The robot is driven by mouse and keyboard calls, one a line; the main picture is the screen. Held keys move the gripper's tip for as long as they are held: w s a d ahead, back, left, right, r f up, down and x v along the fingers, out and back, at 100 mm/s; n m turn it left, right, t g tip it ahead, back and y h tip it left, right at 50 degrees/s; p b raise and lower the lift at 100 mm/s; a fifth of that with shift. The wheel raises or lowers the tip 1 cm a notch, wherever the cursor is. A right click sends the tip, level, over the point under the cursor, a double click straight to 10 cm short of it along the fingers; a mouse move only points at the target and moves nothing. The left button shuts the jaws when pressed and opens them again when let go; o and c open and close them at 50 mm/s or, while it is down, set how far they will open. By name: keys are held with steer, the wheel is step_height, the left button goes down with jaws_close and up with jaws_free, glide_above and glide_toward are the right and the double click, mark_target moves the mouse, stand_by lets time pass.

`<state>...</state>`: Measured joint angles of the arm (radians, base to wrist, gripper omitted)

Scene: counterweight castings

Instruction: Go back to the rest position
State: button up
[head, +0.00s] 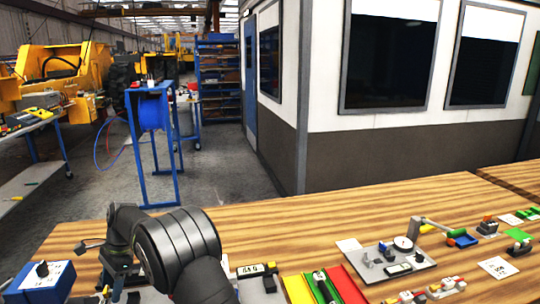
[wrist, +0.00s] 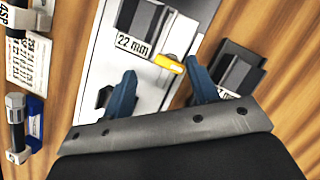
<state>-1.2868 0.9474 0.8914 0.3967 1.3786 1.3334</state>
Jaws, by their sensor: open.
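My gripper (wrist: 162,90) shows in the wrist view with its two blue fingers spread apart and nothing clearly held between them. The fingers are over a pale plate (wrist: 100,75) that carries a dark block labelled 22 mm (wrist: 148,22). A small yellow-orange piece (wrist: 169,64) lies just beyond the fingertips, beside that label. A second dark labelled block (wrist: 230,70) is by the right finger. In the head view my dark arm is at the lower left, over the near edge of the bench, and it hides its fingertips.
The wooden bench (head: 275,230) has clear room at its back middle. A blue box with a black knob (head: 42,275) stands at left. Green, yellow and red trays (head: 340,285) and a grey plate with a dial gauge (head: 385,265) are to the right.

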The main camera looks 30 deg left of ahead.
steer(key=shift+d+r+m+y, duration=0.1)
steer(key=shift+r+m+y, duration=0.15)
steer(key=shift+m, duration=0.45)
steer(key=shift+v, duration=1.2)
